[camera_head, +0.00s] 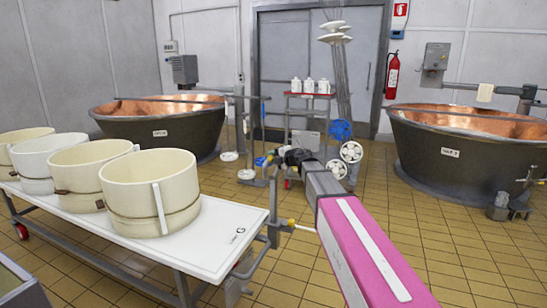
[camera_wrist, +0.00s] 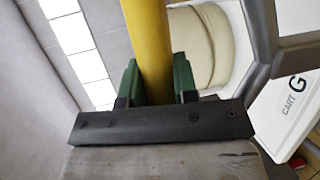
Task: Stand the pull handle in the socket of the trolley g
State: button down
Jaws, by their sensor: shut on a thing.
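My gripper (camera_head: 278,158) is at the far end of my pink arm in the head view, above the right end of trolley G. In the wrist view its green fingers (camera_wrist: 157,82) are shut on the yellow bar of the pull handle (camera_wrist: 148,40). In the head view a grey upright tube (camera_head: 274,200) runs down below my gripper, at the trolley's right end. Trolley G (camera_head: 215,250) has a white top marked G; it also shows in the wrist view (camera_wrist: 278,118). I cannot tell whether the tube's lower end is in the socket.
Several cream tubs stand on the trolley, the nearest (camera_head: 140,200) in front. Copper vats stand at back left (camera_head: 165,128) and right (camera_head: 450,150). A red-topped rack (camera_head: 308,97) with white bottles stands by the door. The tiled floor (camera_head: 420,225) on the right is mostly clear.

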jog(key=c, duration=0.8)
grip_release()
jog(key=v, duration=1)
jog(key=shift+s+d, duration=0.3)
jog(key=shift+r, duration=0.1)
